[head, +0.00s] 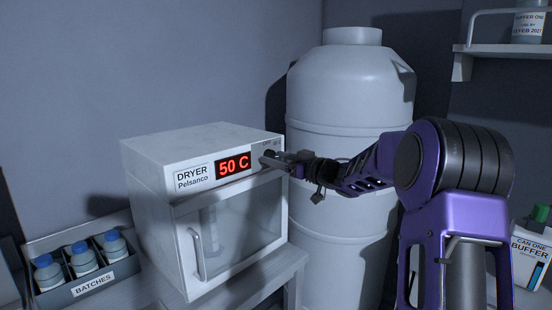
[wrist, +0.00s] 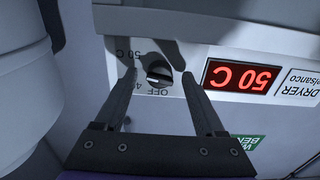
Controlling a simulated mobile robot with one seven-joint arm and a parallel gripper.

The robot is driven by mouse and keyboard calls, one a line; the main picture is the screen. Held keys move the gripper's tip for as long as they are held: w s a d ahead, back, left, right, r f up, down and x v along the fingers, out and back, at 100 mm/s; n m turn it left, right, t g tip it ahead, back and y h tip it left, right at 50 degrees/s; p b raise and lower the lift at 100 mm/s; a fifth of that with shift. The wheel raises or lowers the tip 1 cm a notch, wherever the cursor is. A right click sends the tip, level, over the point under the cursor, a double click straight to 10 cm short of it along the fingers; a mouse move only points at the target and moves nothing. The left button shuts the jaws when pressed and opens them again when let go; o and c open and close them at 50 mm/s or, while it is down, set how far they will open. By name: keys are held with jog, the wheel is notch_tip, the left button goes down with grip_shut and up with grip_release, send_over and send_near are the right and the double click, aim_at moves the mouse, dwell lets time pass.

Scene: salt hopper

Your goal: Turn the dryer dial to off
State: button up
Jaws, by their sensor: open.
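The dryer (head: 215,208) is a white box with a glass door, and its red display (head: 233,165) reads 50 C. The dial (wrist: 158,74) is a small dark knob beside the display in the wrist view, where the picture is upside down. An OFF mark and a 50 C mark are printed around it. I cannot tell clearly where its pointer stands. My gripper (wrist: 159,80) is open, with one fingertip on either side of the dial. I cannot tell whether the fingers touch it. In the head view my gripper (head: 275,160) partly covers the dial.
A large pale tank (head: 350,100) stands right behind the dryer, close to my arm. A BATCHES rack (head: 93,284) with blue-capped bottles is at the left. A BUFFER can (head: 535,250) and a wall shelf (head: 500,48) are at the right.

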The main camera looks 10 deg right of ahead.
jog(key=shift+w+a, duration=0.15)
jog(key=shift+w, duration=0.1)
grip_shut()
